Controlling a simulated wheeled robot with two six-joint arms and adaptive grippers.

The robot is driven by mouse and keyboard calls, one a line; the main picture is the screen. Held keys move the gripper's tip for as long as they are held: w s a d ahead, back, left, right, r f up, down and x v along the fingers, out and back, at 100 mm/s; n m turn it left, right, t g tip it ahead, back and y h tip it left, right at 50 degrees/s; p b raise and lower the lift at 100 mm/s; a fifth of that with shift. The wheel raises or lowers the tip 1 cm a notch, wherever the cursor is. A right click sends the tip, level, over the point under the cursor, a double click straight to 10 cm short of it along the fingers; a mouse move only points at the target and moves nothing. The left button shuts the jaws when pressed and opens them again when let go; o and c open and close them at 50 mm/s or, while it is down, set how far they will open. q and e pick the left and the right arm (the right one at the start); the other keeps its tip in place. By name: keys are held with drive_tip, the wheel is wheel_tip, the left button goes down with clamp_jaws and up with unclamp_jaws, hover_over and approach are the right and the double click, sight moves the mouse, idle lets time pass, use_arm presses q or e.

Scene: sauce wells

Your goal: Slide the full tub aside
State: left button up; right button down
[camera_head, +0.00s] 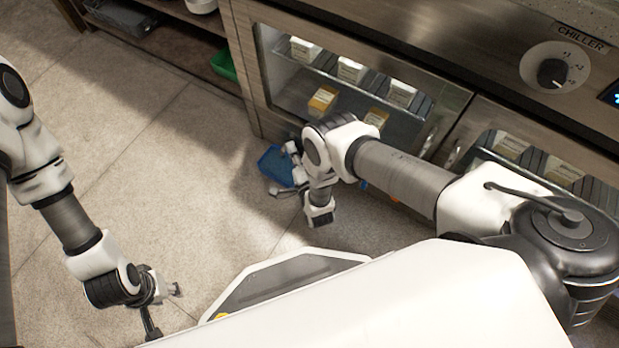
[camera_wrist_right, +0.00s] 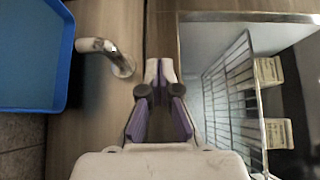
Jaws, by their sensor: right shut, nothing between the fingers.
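No tub is marked as full in these views, so I cannot tell which one is meant. Pale labelled tubs (camera_head: 349,70) stand on shelves behind the chiller's glass door, and two show in the right wrist view (camera_wrist_right: 278,133). Two yellowish tubs (camera_head: 322,100) sit lower, nearer the glass. My right gripper (camera_wrist_right: 160,72) is shut and empty, outside the chiller in front of its frame. In the head view my right gripper (camera_head: 287,172) is partly hidden by its arm. My left gripper (camera_head: 168,306) is low over the floor at lower left, far from the tubs; its jaw state is unclear.
A blue tray (camera_head: 270,163) lies beside my right gripper; it fills the left of the right wrist view (camera_wrist_right: 28,62). A metal handle (camera_wrist_right: 110,57) sticks out beside it. A green bin (camera_head: 224,66) is on a low shelf. The floor (camera_head: 150,165) between my arms is clear.

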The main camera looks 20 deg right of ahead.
drive_tip(key=s+d+f+b, duration=0.2)
drive_tip(key=s+d, duration=0.3)
drive_tip(key=f+b, duration=0.4)
drive_tip(key=f, duration=0.2)
drive_tip(key=f+b, duration=0.4)
drive_tip(key=f, duration=0.3)
drive_tip(key=shift+w+a+f, duration=0.15)
drive_tip(key=shift+w+f, duration=0.05)
drive_tip(key=shift+w+a+b, duration=0.2)
drive_tip(key=shift+b, duration=0.2)
drive_tip(key=shift+w+a+r, duration=0.15)
drive_tip(key=shift+r, duration=0.05)
